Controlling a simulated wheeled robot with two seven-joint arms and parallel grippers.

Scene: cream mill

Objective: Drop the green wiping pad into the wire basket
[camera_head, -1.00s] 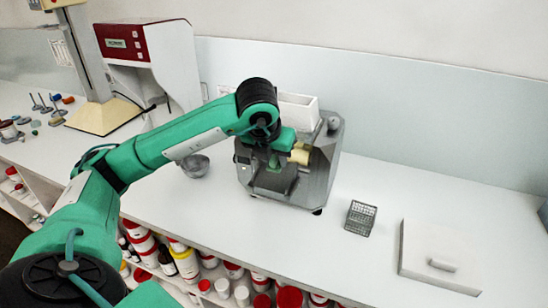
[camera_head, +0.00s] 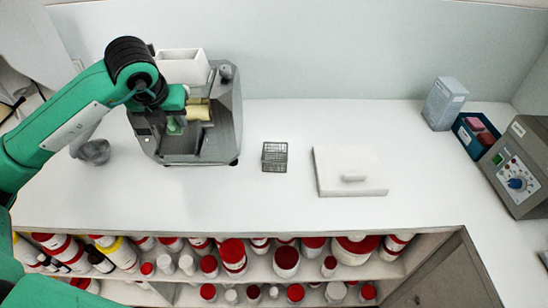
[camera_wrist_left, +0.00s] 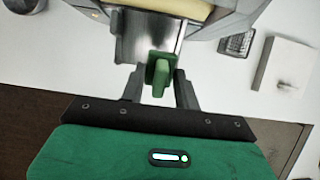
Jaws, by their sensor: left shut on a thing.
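The green wiping pad (camera_wrist_left: 159,72) is between the fingers of my left gripper (camera_wrist_left: 158,88) in the left wrist view. The gripper is shut on it. In the head view the pad (camera_head: 174,126) is small and partly hidden by my left gripper (camera_head: 176,118), which is at the front of the grey mill. The wire basket (camera_head: 275,157) stands on the white counter, to the right of the mill and apart from the gripper. It also shows at upper right in the left wrist view (camera_wrist_left: 237,44). My right gripper is not in view.
The grey mill (camera_head: 226,118) has a yellowish roller and a white hopper (camera_head: 182,67). A metal bowl (camera_head: 95,151) stands left of it. A white slab (camera_head: 336,180) with a handle lies right of the basket. A blue bin (camera_head: 466,136) and grey device (camera_head: 528,160) stand far right.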

